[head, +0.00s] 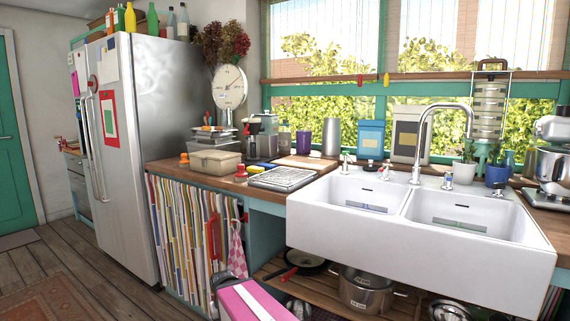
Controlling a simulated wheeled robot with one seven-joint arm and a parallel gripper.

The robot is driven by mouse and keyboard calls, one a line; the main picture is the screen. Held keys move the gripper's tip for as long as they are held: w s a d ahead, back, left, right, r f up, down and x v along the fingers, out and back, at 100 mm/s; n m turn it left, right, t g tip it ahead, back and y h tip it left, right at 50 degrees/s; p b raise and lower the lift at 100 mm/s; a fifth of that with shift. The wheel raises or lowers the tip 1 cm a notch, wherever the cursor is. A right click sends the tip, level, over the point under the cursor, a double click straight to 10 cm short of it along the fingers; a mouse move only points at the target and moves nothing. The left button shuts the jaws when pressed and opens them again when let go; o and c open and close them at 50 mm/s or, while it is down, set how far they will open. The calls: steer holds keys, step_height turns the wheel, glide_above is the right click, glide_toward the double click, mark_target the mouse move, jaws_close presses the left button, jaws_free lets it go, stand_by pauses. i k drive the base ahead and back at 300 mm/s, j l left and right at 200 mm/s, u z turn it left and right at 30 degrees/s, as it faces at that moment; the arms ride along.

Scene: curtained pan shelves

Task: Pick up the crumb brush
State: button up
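I cannot pick out a crumb brush for certain in the head view. A pink block with a white stripe and a dark rounded part shows at the bottom edge, possibly part of my arm. No gripper fingers can be made out.
A white double sink (415,215) fills the right, with pots (362,290) on the shelf below. A drying rack (283,178), a beige box (214,162) and a scale (229,88) crowd the counter (160,165). A striped curtain (185,235) hangs below.

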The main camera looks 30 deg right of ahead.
mark_target(184, 163)
steer(key=i+j, duration=0.3)
steer(key=j, duration=0.15)
steer(key=i+j+u, duration=0.1)
steer(key=i+j, duration=0.25)
steer(key=j, duration=0.15)
